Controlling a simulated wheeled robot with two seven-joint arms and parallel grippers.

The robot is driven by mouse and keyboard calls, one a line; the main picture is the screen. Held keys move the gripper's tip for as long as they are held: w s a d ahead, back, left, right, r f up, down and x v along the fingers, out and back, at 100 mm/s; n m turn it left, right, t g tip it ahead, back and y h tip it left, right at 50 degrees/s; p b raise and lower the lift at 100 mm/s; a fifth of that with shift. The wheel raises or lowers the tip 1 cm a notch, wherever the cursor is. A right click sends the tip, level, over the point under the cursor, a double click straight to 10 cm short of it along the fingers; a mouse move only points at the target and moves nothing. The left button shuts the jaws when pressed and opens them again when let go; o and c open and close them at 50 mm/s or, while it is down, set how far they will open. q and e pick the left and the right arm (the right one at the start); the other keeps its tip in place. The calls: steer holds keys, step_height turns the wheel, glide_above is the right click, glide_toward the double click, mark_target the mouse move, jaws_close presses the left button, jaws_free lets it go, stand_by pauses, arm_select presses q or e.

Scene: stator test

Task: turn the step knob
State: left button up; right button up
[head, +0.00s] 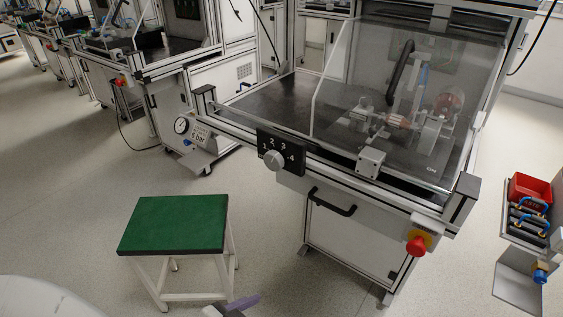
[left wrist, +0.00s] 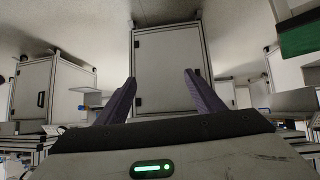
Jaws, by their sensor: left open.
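The step knob (head: 274,160) is a round grey knob on a black plate (head: 262,146) with white numbers 1 to 4. The plate is on the front rail of the test bench. The left gripper (head: 238,304) shows only as a purple finger at the bottom edge of the head view, well below and in front of the knob and apart from it. In the left wrist view the left gripper (left wrist: 158,95) has its two purple fingers spread wide with nothing between them. The knob is not recognisable in that view. My right gripper is not in view.
A green-topped stool (head: 174,224) stands left of the bench. The bench front has a black handle (head: 332,202), a red emergency knob (head: 416,245) and a clear guard (head: 400,90). A pressure gauge (head: 182,126) is at left. A red bin (head: 530,190) stands right.

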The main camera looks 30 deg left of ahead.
arm_select(q)
steer(key=w+a+r+t+b, duration=0.2)
steer(key=w+a+r, duration=0.1)
steer(key=w+a, duration=0.3)
steer(key=n+t+b, duration=0.1)
steer(key=t+b, duration=0.3)
steer(key=t, duration=0.2)
glide_toward(271, 164)
steer(key=w, duration=0.4)
steer(key=w+b, duration=0.1)
steer(key=w, duration=0.2)
steer(key=shift+w+d+r, duration=0.1)
steer(key=shift+d+r, duration=0.1)
steer(key=shift+d, duration=0.15)
steer(key=shift+w+d, duration=0.1)
steer(key=shift+w, duration=0.6)
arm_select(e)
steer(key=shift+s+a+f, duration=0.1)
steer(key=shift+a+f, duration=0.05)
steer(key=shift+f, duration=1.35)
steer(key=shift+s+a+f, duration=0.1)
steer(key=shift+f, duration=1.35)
arm_select(q)
steer(key=c, duration=1.1)
steer(key=shift+o, duration=0.2)
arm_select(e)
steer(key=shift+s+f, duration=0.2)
